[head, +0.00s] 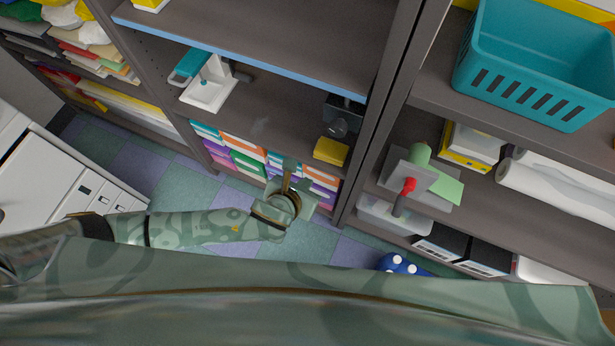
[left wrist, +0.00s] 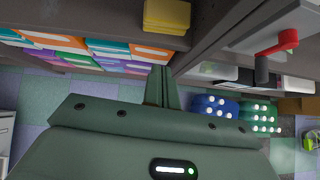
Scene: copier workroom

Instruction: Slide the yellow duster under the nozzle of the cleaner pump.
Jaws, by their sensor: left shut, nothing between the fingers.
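The yellow duster (head: 331,150) looks like a thick folded yellow pad at the front edge of the middle shelf. It also shows at the top of the left wrist view (left wrist: 167,16). Just behind it stands a dark device (head: 343,115) with a rounded part facing the duster. This may be the cleaner pump, but its nozzle is not clear. My left gripper (head: 289,181) is shut and empty, in front of the shelf and apart from the duster, to its lower left. Its fingers (left wrist: 162,88) point toward the shelves in the left wrist view. My right gripper is not in view.
A white stand (head: 208,92) and a teal item (head: 190,65) sit farther left on the shelf. Below are coloured paper packs (head: 245,143). An upright divider (head: 380,110) separates the right bay, with a red-handled device (head: 405,186). The shelf between stand and duster is clear.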

